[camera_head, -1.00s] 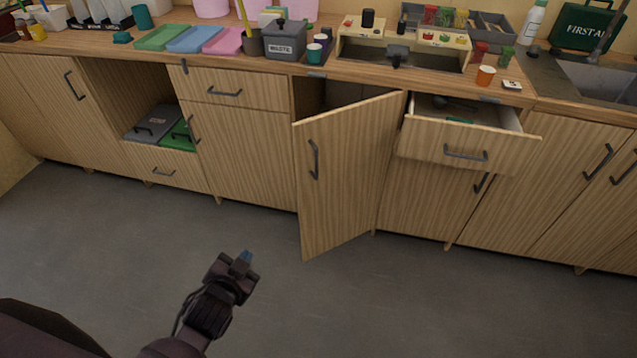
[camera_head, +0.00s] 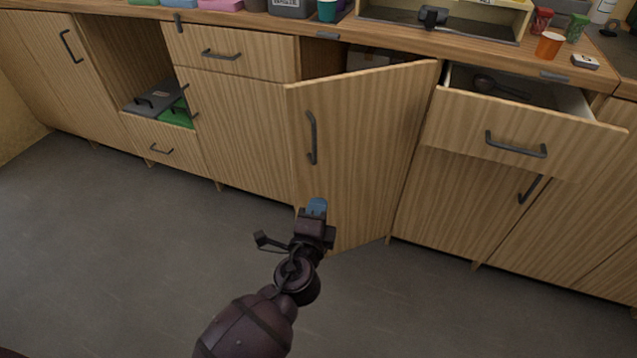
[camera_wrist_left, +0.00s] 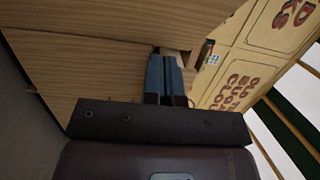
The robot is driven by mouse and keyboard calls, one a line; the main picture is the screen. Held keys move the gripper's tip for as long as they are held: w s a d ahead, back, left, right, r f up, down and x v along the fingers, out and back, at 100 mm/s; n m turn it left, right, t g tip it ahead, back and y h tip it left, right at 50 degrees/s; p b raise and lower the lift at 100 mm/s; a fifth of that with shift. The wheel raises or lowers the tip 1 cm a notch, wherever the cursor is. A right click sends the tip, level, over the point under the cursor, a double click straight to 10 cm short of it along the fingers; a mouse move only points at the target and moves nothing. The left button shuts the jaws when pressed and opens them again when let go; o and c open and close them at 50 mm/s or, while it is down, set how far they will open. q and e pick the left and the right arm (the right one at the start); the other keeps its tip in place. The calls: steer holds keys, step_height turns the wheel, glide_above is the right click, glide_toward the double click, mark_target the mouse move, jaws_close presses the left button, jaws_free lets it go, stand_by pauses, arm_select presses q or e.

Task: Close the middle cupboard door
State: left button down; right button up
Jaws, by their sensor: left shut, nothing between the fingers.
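The middle cupboard door (camera_head: 362,150) is wooden with a dark vertical handle (camera_head: 311,138). It stands ajar, hinged on its right, with its free left edge swung out from the cabinet and a dark gap above it. My left gripper (camera_head: 317,206) is shut and empty, in front of the door's lower left part in the head view. Whether it touches the door I cannot tell. In the left wrist view the blue fingertips (camera_wrist_left: 164,78) are together, with a wooden panel (camera_wrist_left: 85,75) close by on the left. My right gripper is not in view.
An open drawer (camera_head: 520,140) juts out right of the door. The open shelf on the left holds a grey lidded box (camera_head: 155,98). An orange cup (camera_head: 549,45) stands on the worktop (camera_head: 400,42). The grey floor (camera_head: 120,250) in front is clear.

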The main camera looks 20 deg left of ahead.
arm_select(q)
steer(key=w+a, duration=0.4)
steer(key=w, duration=0.8)
steer(key=shift+a+b, duration=0.25)
steer(key=shift+b, duration=0.1)
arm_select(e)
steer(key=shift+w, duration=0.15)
arm_select(q)
steer(key=shift+a, duration=0.1)
